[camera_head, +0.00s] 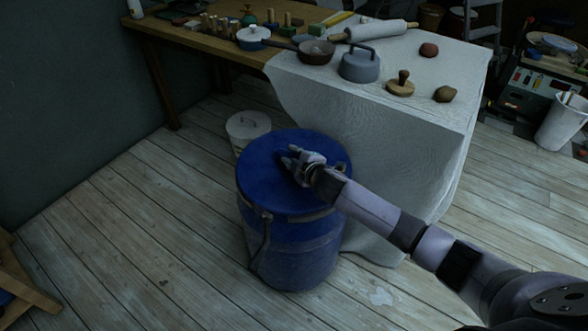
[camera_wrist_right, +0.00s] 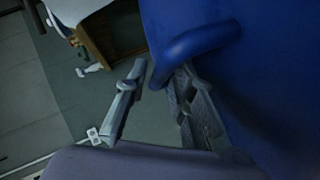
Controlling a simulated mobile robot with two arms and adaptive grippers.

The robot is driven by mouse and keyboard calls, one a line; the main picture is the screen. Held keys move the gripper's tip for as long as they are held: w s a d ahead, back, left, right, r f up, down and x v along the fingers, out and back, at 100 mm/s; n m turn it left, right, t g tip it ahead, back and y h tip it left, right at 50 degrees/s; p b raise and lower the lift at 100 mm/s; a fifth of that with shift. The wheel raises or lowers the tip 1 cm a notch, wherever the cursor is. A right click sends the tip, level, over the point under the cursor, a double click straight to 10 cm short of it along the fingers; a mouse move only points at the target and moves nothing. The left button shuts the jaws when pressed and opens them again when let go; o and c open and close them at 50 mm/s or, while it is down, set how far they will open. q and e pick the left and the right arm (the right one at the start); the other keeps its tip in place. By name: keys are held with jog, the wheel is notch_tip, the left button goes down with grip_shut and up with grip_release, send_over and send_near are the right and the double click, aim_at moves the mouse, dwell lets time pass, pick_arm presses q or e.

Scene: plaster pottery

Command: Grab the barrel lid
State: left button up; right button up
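The blue barrel (camera_head: 295,255) stands upright on the floor with its round blue lid (camera_head: 262,165) on top. My right gripper (camera_head: 291,162) is over the lid, near its middle. In the right wrist view the lid (camera_wrist_right: 270,70) fills the right side, and its raised blue handle (camera_wrist_right: 200,42) curves down towards my fingertips. The right gripper (camera_wrist_right: 152,92) is open there, with a gap between its fingers. The handle's end lies at this gap; whether a finger touches it I cannot tell. My left gripper is in neither view.
A small pale bucket (camera_head: 247,124) stands close behind the barrel.

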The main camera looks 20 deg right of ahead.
jog(key=shift+c, duration=0.6)
grip_shut()
jog(key=shift+r, duration=0.15)
